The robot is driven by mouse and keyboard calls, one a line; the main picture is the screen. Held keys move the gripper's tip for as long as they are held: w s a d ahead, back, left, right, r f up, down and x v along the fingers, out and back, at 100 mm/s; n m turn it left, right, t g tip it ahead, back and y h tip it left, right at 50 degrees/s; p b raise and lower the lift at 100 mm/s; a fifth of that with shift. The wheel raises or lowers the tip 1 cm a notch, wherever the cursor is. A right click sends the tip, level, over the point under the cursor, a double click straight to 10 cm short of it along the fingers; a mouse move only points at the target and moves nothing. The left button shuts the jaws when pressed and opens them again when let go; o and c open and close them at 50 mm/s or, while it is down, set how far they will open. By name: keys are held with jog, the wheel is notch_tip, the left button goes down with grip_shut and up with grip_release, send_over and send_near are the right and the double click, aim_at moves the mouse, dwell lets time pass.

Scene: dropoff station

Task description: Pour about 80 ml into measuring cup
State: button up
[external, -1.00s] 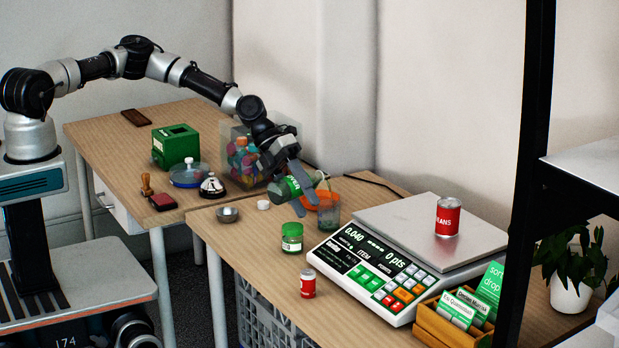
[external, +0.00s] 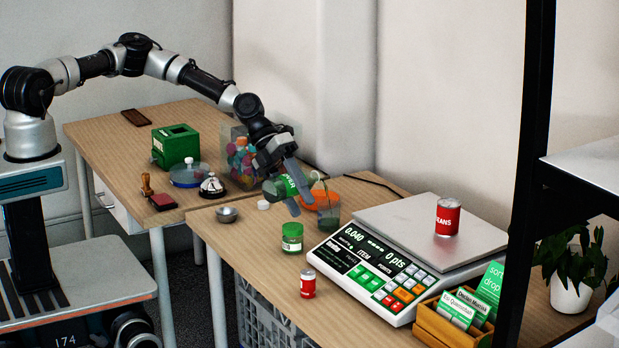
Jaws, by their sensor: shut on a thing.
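My gripper (external: 300,206) is shut on a green bottle (external: 285,187) with a pale label, above the right-hand table. The bottle is tipped over to about lying flat, its mouth end pointing right. The clear measuring cup (external: 329,214) stands on the table just right of the fingers, below the mouth end. Dark green shows in the cup, but its level cannot be read. A thin curved shape shows above the cup; I cannot tell whether it is liquid. The fingers hide part of the bottle.
An orange bowl (external: 347,200) sits close behind the cup. The scale (external: 400,215) with a beans can (external: 447,217) is at right.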

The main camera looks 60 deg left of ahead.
aim_at(290, 224)
jog(key=shift+s+r, duration=0.15)
jog(key=shift+s, duration=0.15)
jog(key=shift+s+r+g, duration=0.1)
jog(key=shift+r+g, duration=0.1)
jog(key=shift+g, duration=0.2)
dwell(0.6)
jog(key=f+b, duration=0.1)
jog(key=f+t, duration=0.1)
jog(key=f+b, duration=0.1)
jog(key=f, duration=0.1)
jog(key=shift+s+a+t+b, duration=0.1)
jog(key=shift+s+t+b, duration=0.2)
jog(key=shift+s, duration=0.05)
jog(key=shift+s+a+r+m+t, duration=0.15)
jog(key=shift+a+r+m+t, duration=0.05)
jog(key=shift+m+t, duration=0.25)
jog(key=shift+s+a+r+t, duration=0.15)
jog(key=shift+s+r+t, duration=0.1)
jog(key=shift+r, duration=0.1)
jog(key=shift+w+f+m, duration=0.1)
jog(key=shift+w+m, duration=0.05)
jog(key=shift+m, duration=0.1)
jog(key=shift+a, duration=0.2)
jog(key=shift+t+p, duration=0.3)
